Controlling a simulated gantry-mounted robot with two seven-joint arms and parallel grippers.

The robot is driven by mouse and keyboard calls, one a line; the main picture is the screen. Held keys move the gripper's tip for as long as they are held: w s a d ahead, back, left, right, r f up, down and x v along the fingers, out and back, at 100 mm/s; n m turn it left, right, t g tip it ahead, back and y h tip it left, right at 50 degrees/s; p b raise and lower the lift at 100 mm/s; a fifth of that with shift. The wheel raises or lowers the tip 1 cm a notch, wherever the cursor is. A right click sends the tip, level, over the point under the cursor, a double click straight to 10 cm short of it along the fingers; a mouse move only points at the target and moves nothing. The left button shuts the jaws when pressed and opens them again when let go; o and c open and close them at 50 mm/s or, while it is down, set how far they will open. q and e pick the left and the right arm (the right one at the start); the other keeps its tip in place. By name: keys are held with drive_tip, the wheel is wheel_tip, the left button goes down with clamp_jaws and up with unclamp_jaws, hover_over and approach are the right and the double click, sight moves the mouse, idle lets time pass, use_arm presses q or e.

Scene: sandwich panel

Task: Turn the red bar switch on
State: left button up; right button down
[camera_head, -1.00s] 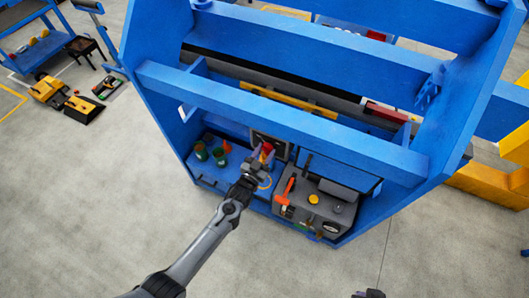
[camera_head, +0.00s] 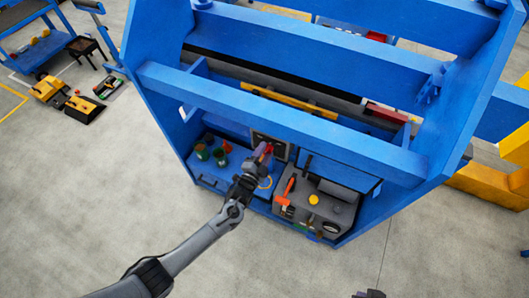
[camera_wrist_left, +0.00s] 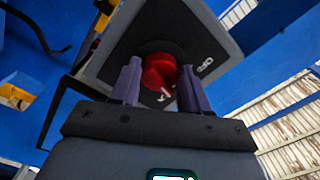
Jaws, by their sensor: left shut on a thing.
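The red bar switch (camera_wrist_left: 159,72) sits on a dark grey panel box (camera_wrist_left: 200,35) with white markings in the left wrist view. My left gripper (camera_wrist_left: 160,86) is shut on the switch, with one purple-grey finger on each side of it. In the head view, the left gripper (camera_head: 262,155) reaches the panel box (camera_head: 279,150) on the blue rack, and a bit of red shows at its fingertips. The fingers and wrist hide most of the switch there. A small dark part of my right arm shows at the bottom edge; its jaws cannot be made out.
The blue rack (camera_head: 290,120) has crossbeams above the panel. Green cups (camera_head: 203,152) stand left of my gripper on the lower shelf. The floor in front is open.

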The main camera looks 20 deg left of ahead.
use_arm(q)
drive_tip(key=m, duration=0.5)
drive_tip(key=shift+m+p, duration=0.3)
drive_tip(key=shift+m, duration=0.1)
idle(0.4)
drive_tip(key=o, duration=1.1)
drive_tip(key=shift+c, duration=0.2)
drive_tip(key=shift+s, duration=0.1)
drive_tip(key=s, duration=1)
drive_tip(key=shift+s+a+p, duration=0.3)
drive_tip(key=shift+a+p, duration=0.05)
drive_tip(key=shift+a, duration=0.1)
